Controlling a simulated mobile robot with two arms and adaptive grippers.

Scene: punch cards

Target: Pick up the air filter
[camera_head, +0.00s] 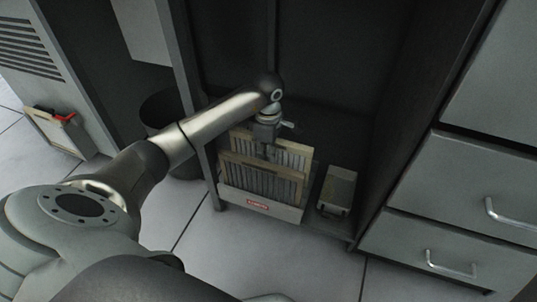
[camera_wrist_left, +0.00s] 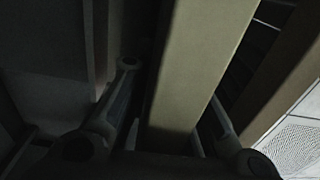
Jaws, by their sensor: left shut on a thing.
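Pleated air filters with tan frames stand upright in a light grey holder (camera_head: 240,199) with a red label, low in the dark cabinet. The front air filter (camera_head: 262,180) stands before a rear one (camera_head: 240,138). My left gripper (camera_head: 268,150) reaches down from above to the filters. In the left wrist view, my left gripper (camera_wrist_left: 170,125) has its fingers on both sides of the tan frame edge of an air filter (camera_wrist_left: 200,60) and is shut on it. I cannot tell for sure which of the filters it holds. My right gripper is out of view.
A small box with a light top (camera_head: 338,187) stands right of the holder. A dark bin (camera_head: 163,110) is at the left behind my arm. Grey drawers (camera_head: 465,205) with handles are at the right. Another box with a red item (camera_head: 62,128) stands at the far left. The tiled floor in front is clear.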

